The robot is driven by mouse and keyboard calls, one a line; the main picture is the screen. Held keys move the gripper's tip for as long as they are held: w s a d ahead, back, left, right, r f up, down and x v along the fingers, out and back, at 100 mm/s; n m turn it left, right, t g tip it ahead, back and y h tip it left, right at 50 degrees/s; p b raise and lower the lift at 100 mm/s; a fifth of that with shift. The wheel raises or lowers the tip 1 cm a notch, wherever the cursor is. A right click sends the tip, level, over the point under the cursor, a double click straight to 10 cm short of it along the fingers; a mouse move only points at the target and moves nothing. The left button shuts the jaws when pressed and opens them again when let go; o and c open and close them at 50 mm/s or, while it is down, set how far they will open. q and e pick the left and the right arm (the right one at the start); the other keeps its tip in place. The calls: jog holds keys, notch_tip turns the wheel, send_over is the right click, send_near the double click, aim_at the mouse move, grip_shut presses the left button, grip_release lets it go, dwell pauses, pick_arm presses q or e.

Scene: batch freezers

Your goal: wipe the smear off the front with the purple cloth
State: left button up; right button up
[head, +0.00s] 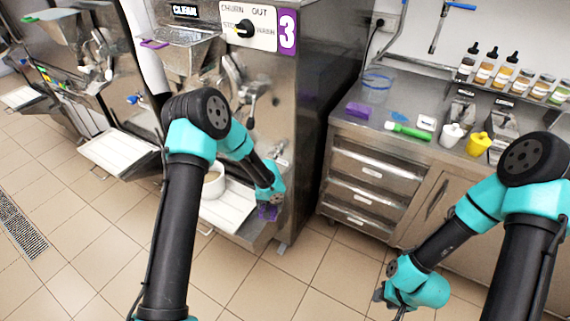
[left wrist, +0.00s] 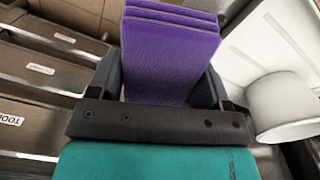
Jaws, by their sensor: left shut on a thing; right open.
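My left gripper (head: 270,197) is shut on the folded purple cloth (head: 267,212). The cloth fills the space between the fingers in the left wrist view (left wrist: 172,55). It is in front of the lower part of batch freezer 3, near the right end of the white tray; I cannot tell whether it touches anything. The steel front of freezer 3 (head: 284,115) shows above my gripper. I cannot make out a smear on it; my left arm hides part of this front. My right gripper (head: 380,296) is open and empty, low over the floor at the right.
A white tub (head: 214,183) stands on the white tray (head: 232,211) beside my left gripper. Levers and a spout (head: 240,85) stick out from the freezer. The steel counter (head: 400,143) at right holds a purple block (head: 358,110), a green bottle, cups and several sauce bottles.

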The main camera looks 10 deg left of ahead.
pick_arm(q)
jog(key=shift+w+a+f, duration=0.1)
jog(key=shift+w+f, duration=0.1)
jog(key=shift+w, duration=0.15)
jog(key=w+a+r+n+t+h, duration=0.3)
jog(key=w+a+n+t+h, duration=0.4)
jog(key=w+a+t, duration=0.55)
jog(key=s+a+r+n+t+y, duration=0.1)
jog(key=a+r+t, duration=0.3)
jog(key=a, duration=0.5)
jog(key=shift+s+a+n+t+y, duration=0.25)
jog(key=shift+a+n+t+y, duration=0.15)
jog(key=shift+y, duration=0.1)
jog(key=shift+w+d, duration=0.1)
jog(key=shift+w, duration=0.05)
jog(key=shift+x, duration=2.9)
jog(key=shift+x, duration=0.95)
jog(key=shift+d, duration=0.15)
